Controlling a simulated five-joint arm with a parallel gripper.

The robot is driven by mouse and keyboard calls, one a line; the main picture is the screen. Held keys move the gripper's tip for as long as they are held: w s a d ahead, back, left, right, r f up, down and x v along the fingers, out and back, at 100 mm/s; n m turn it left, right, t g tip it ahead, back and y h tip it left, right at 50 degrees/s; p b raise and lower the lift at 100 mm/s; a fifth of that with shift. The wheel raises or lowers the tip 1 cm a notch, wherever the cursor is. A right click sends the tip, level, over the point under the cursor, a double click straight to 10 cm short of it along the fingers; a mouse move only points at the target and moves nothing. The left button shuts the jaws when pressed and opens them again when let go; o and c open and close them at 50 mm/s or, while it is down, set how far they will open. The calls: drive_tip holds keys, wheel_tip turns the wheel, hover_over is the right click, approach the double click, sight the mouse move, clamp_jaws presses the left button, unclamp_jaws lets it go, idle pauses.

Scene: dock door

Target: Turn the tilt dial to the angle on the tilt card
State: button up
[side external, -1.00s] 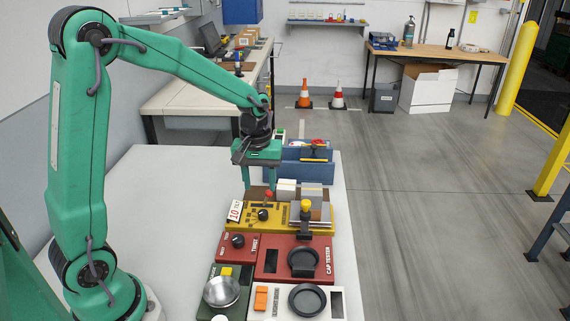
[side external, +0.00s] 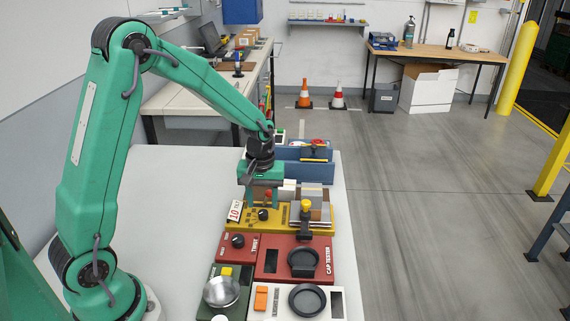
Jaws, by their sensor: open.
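The tilt dial (side external: 263,215) is a small black knob on the yellow panel (side external: 282,222). The tilt card (side external: 235,211) is white with a red "10" and smaller print too small to read. It stands at the panel's left end. My gripper (side external: 262,203) points down, open and empty, with its fingers just above or behind the dial in the picture. I cannot tell whether they touch it. The dial's pointer and scale are too small to read.
A yellow-topped post (side external: 305,213) stands right of the dial, beside grey and white blocks. A red panel with a twist knob (side external: 238,241) and cap tester (side external: 304,263) lies nearer. The grey table on the left is clear.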

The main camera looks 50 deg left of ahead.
sight(263, 211)
drive_tip(key=shift+f, duration=1.6)
drive_tip(key=shift+c, duration=0.3)
drive_tip(key=c, duration=0.9)
